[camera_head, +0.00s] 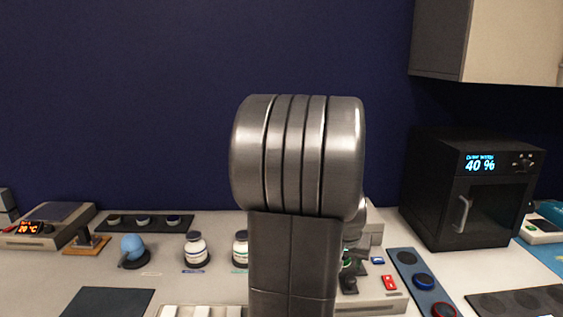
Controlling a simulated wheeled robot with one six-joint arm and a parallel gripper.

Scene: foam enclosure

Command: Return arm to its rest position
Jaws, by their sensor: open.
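My arm's thick metal link and rounded joint stand upright in the middle of the head view and cover the centre of the bench. My gripper does not show in this view. The arm hides part of a grey bench device (383,303) with a red switch, just to its right.
The white bench (60,275) carries a hotplate-like device (50,225), a blue bulb (133,247), another white bottle (195,248) and a dark tray (143,222). A black oven-like box (470,190) stands right, below a wall cabinet (490,40). Blue wall space above is clear.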

